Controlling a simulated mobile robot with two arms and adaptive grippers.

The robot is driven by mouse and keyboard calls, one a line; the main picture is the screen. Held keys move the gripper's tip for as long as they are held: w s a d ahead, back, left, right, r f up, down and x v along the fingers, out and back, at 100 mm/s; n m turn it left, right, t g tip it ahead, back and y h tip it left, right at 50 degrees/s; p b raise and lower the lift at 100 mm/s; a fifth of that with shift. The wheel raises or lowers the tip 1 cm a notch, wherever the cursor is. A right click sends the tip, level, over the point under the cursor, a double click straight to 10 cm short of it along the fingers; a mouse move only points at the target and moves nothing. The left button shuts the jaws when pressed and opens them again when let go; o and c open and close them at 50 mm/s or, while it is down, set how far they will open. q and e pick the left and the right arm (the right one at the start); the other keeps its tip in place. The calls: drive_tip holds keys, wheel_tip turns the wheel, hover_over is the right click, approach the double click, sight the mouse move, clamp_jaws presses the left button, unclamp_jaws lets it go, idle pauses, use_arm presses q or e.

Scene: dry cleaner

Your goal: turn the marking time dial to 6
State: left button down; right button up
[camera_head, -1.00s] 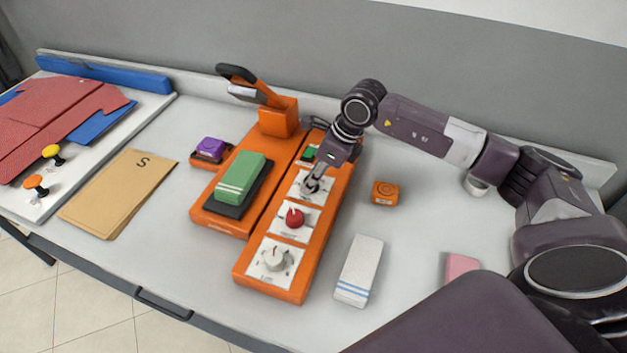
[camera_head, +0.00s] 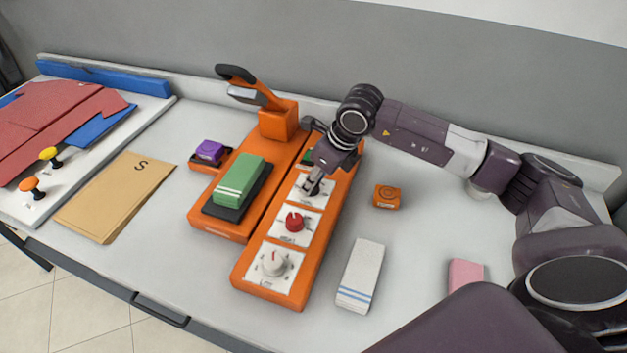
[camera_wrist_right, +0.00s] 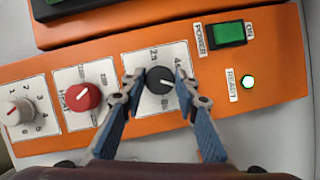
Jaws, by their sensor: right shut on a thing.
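The orange control panel (camera_head: 311,243) carries a white dial (camera_head: 273,262), a red dial (camera_head: 294,223) and a black dial (camera_wrist_right: 159,79), each on a white plate. The black dial's plate shows partly readable marks such as "2s"; its white pointer line points right and slightly down in the right wrist view. My right gripper (camera_wrist_right: 158,79) is shut on the black dial, with one finger on each side. In the head view the right gripper (camera_head: 313,187) hides most of that dial. The red dial's plate reads "HEAT". My left gripper is not in view.
A green power switch (camera_wrist_right: 230,34) and a lit "READY" lamp (camera_wrist_right: 248,82) sit beside the black dial. An orange press with a raised lever (camera_head: 240,75) stands left of the panel. A small orange block (camera_head: 387,196) and a striped white block (camera_head: 360,274) lie right of it.

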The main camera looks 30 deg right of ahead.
drive_tip(key=o, duration=1.1)
drive_tip(key=shift+o, duration=0.2)
drive_tip(key=v, duration=1.2)
drive_tip(key=shift+r, duration=0.1)
